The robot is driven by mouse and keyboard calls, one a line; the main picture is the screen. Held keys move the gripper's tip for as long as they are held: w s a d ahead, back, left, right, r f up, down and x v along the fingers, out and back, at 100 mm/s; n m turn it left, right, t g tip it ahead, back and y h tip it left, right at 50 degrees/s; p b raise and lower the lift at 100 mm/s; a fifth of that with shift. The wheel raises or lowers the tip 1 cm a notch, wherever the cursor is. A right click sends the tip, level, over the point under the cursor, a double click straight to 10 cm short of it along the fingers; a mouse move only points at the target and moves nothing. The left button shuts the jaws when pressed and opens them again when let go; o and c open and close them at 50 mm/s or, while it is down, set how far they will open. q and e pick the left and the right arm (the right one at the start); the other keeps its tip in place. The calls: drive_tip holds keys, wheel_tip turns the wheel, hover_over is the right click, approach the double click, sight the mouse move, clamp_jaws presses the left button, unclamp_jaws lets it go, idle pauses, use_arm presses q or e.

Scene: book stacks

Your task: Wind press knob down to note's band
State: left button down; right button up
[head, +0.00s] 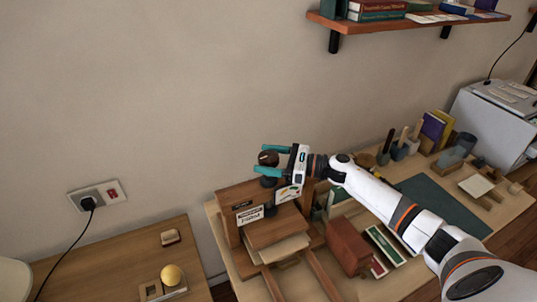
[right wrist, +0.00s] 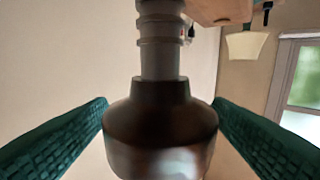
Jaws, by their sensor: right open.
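The wooden book press (head: 232,207) stands on the workbench at the lower middle of the head view. Its dark round knob (head: 268,158) is at the top, above a dark post. My right gripper (head: 264,159) is open, with one teal finger on each side of the knob. In the right wrist view the knob (right wrist: 160,135) sits between the green fingers, below a ringed grey spindle (right wrist: 160,50); I cannot tell whether the fingers touch it. A small card with coloured marks (head: 288,193), possibly the note, is just below the gripper, partly hidden. My left gripper is out of view.
A brown block (head: 348,247) and green-covered books (head: 385,243) lie right of the press. A dark green mat (head: 440,205), tools (head: 400,148) and a printer-like machine (head: 497,110) are farther right. A shelf (head: 400,22) hangs above. A side table (head: 110,265) is at left.

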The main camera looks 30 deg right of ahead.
drive_tip(key=c, duration=1)
drive_tip(key=shift+m+t+h, duration=0.4)
drive_tip(key=shift+t, duration=0.1)
